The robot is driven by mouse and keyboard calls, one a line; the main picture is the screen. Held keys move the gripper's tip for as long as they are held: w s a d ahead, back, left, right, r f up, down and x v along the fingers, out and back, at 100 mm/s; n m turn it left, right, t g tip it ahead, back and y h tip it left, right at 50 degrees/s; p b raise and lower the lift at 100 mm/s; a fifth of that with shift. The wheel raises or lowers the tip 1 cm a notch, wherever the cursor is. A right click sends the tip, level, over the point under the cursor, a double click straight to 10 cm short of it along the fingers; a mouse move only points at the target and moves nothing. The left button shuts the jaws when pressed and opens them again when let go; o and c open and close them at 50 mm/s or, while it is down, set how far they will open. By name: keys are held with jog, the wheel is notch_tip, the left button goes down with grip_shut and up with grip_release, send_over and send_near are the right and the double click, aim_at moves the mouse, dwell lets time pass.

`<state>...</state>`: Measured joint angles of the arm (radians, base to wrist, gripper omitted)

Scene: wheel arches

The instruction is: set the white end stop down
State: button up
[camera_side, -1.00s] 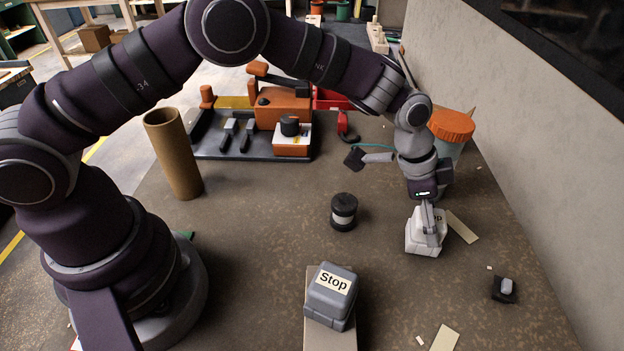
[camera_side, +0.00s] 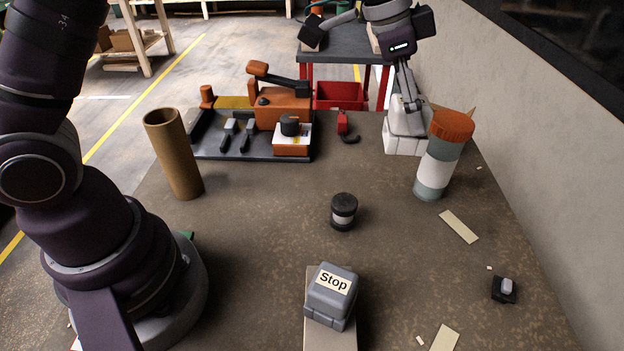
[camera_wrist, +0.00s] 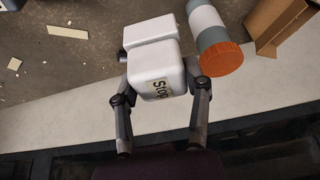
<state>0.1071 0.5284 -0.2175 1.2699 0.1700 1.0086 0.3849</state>
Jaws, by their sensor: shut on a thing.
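The white end stop (camera_side: 400,138) is in my gripper (camera_side: 408,100), at the far right part of the table in the side view. In the wrist view the end stop (camera_wrist: 150,62) sits between the two fingers of my gripper (camera_wrist: 160,84), with its "Stop" label facing the camera. The gripper is shut on it. It looks raised above the tabletop, though the side view does not show the gap under it clearly. A grey end stop (camera_side: 330,302), also labelled "Stop", rests on a flat beige strip at the front of the table.
An orange-capped container (camera_side: 437,170) stands close to the right of the white end stop. The wall (camera_side: 520,150) runs along the right side. A black cylinder (camera_side: 343,212), a cardboard tube (camera_side: 174,155) and an orange machine (camera_side: 283,105) also stand here. The right-middle tabletop has few items.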

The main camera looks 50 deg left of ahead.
jog(key=s+a+f+n+t+y, duration=0.1)
jog(key=s+a+n, duration=0.4)
jog(key=s+a, duration=0.6)
notch_tip(320, 180, down, 10)
jog(key=a, duration=0.1)
jog(key=w, duration=0.5)
jog(key=w+f, duration=0.1)
jog(key=w, duration=1)
jog(key=shift+d+f, duration=0.25)
jog(key=shift+f, duration=0.1)
jog(key=shift+w+f, duration=0.1)
jog(key=shift+f, duration=1.6)
jog(key=shift+f, duration=0.15)
jog(key=o, duration=1.2)
